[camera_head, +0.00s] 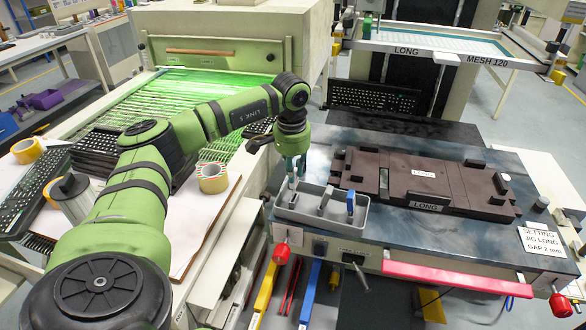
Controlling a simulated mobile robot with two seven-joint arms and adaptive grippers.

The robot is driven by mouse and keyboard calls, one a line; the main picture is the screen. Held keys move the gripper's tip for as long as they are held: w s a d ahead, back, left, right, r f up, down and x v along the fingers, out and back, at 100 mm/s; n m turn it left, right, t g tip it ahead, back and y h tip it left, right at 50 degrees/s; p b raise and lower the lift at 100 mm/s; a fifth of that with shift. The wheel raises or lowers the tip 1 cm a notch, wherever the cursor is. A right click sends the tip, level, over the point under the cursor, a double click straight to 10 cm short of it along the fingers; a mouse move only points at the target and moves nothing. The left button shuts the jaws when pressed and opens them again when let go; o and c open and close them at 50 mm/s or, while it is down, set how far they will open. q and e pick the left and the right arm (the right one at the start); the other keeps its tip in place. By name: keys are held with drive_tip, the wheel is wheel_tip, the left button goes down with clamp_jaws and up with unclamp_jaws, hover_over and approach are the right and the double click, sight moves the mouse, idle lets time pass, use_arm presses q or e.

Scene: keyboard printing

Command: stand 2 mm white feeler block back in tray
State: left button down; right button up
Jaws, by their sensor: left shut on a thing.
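The grey feeler tray (345,222) sits at the front left of the dark machine bed. My left gripper (292,177) points down over the tray's left end and is shut on a small pale block, which I take to be the white feeler block (291,190). The block looks upright, with its lower end at or just inside the left part of the tray; I cannot tell whether it touches the floor. A grey block (325,197) stands in the tray's middle and a blue block (350,204) stands to its right. My right gripper is not in view.
A brown jig plate (440,178) labelled LONG lies right of the tray. A red bar (455,278) and red knobs (281,253) line the front edge. A screen frame (430,45) stands behind.

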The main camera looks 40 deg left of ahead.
sight(293, 188)
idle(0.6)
use_arm(q)
drive_tip(key=shift+f, duration=0.35)
idle(0.6)
drive_tip(key=shift+f, duration=0.2)
drive_tip(key=shift+f+b, duration=0.7)
drive_tip(key=shift+f, duration=0.3)
drive_tip(key=c, duration=1.1)
unclamp_jaws()
drive_tip(key=shift+o, duration=0.2)
